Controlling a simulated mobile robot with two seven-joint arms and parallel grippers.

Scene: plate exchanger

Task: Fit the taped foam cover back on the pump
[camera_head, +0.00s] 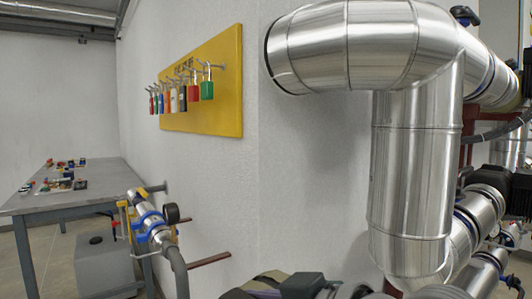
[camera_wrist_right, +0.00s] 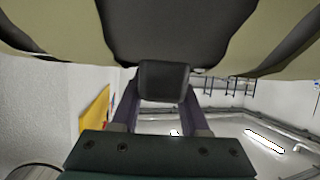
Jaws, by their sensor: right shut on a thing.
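The foam cover (camera_wrist_right: 250,45), tan with broad black tape bands, fills the top of the right wrist view. A black block-shaped tab (camera_wrist_right: 163,68) sticks out of it toward my palm. My right gripper (camera_wrist_right: 165,92), with purple fingers, is shut on this tab. In the head view a small part of the cover (camera_head: 236,294) shows at the bottom edge, beside my right gripper (camera_head: 272,284). Most of the cover is below the picture there. I cannot make out the pump for certain. My left gripper is not in view.
Large metal-clad pipes (camera_head: 413,170) stand close on the right, with more pipework behind. A white wall carries a yellow padlock board (camera_head: 228,110). A grey table (camera_head: 100,192) with small items stands at the left, near a hose with blue fittings (camera_head: 152,224).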

